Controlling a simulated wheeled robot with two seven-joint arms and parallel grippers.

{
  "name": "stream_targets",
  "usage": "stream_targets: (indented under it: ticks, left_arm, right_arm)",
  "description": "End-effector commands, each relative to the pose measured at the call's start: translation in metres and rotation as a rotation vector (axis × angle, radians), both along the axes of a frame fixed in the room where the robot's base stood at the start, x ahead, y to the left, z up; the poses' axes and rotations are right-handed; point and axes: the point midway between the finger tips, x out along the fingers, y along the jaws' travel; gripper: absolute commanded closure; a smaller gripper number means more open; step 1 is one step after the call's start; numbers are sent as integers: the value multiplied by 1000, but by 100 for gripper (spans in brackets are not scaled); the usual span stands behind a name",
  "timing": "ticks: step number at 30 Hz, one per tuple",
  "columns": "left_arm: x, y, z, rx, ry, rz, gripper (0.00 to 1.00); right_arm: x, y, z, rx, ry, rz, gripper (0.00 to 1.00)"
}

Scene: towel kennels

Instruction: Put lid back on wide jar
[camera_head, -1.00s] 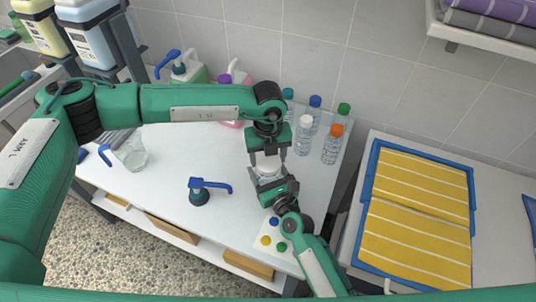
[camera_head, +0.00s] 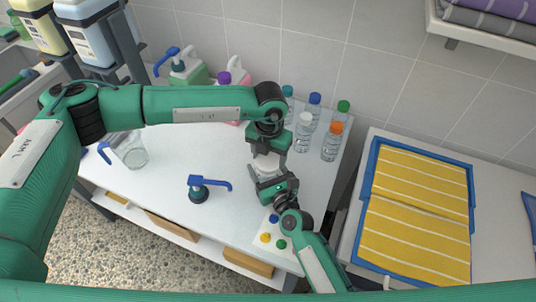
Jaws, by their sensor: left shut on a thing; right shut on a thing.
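The wide jar (camera_head: 267,166) is a small pale, clear-looking shape near the middle of the table, mostly hidden between my two grippers. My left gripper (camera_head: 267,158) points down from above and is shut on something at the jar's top. This appears to be the lid, but it is too covered to make out clearly. My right gripper (camera_head: 266,178) comes from the front and is shut on the jar's lower part. I cannot tell whether the lid is seated on the rim.
Several capped bottles (camera_head: 304,132) stand close behind and right of the grippers. A blue-handled pump top (camera_head: 200,189) and a clear jug (camera_head: 130,150) are to the left. A white card with coloured caps (camera_head: 272,238) lies in front. The table between is clear.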

Motion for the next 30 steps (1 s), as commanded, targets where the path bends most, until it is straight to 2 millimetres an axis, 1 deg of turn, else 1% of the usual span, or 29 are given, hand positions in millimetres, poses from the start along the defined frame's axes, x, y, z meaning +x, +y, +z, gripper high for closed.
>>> stream_targets:
  ticks: [3, 30]
  left_arm:
    - [0, -1, 1, 0, -1, -189, 61]
    - [-7, -2, 0, 0, 0, -1656, 61]
  right_arm:
    - [0, 0, -1, -1, 2, 0, 96]
    - [0, 0, -1, -1, 2, 0, 96]
